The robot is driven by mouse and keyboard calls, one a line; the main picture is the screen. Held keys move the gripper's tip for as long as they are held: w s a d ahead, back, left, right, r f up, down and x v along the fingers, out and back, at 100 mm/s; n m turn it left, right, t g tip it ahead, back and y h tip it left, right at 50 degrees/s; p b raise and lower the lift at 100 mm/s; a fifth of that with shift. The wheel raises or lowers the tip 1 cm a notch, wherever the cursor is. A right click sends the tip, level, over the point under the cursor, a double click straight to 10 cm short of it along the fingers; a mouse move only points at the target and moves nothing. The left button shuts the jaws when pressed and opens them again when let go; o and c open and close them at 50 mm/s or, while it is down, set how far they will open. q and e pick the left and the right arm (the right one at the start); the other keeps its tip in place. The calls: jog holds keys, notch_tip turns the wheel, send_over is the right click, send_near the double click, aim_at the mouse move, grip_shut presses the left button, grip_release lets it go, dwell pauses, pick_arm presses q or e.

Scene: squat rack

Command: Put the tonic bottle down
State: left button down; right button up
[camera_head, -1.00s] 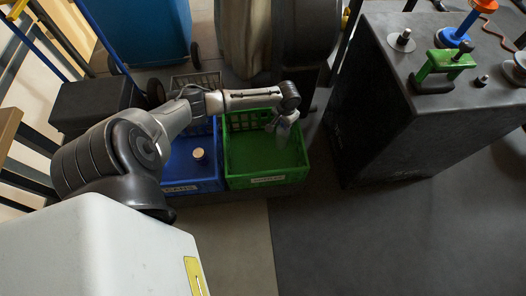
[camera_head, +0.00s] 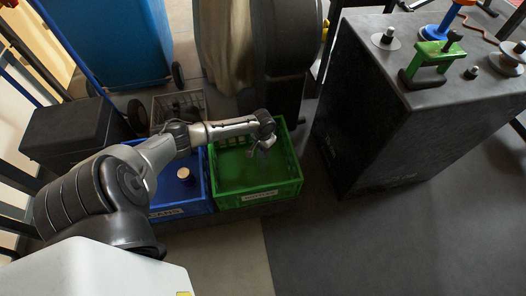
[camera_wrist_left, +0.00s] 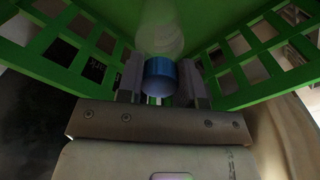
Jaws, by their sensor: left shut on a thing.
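The tonic bottle has a blue cap (camera_wrist_left: 160,77) and a clear, see-through body (camera_wrist_left: 160,32) in the left wrist view. My left gripper (camera_wrist_left: 162,84) is shut on it at the cap end, one finger on each side. The head view shows my left gripper (camera_head: 262,148) pointing down inside the green crate (camera_head: 257,194), towards its back right. The bottle body is hard to make out there against the green. I cannot tell whether its far end touches the crate floor. My right gripper is not in view.
A blue crate (camera_head: 180,209) with a round-topped item (camera_head: 187,175) stands left of the green crate. A grey crate (camera_head: 178,104) is behind. A large dark box (camera_head: 400,130) stands right, carrying a green clamp-like object (camera_head: 432,60). The green crate's floor (camera_head: 240,178) looks mostly clear.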

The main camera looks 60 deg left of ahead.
pick_arm(q)
notch_tip(320, 180, down, 2)
jog(key=shift+f+b, duration=0.1)
jog(key=shift+b, duration=0.4)
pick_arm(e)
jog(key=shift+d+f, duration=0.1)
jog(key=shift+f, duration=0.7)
pick_arm(q)
jog(key=shift+f, duration=0.1)
jog(key=c, duration=0.8)
grip_release()
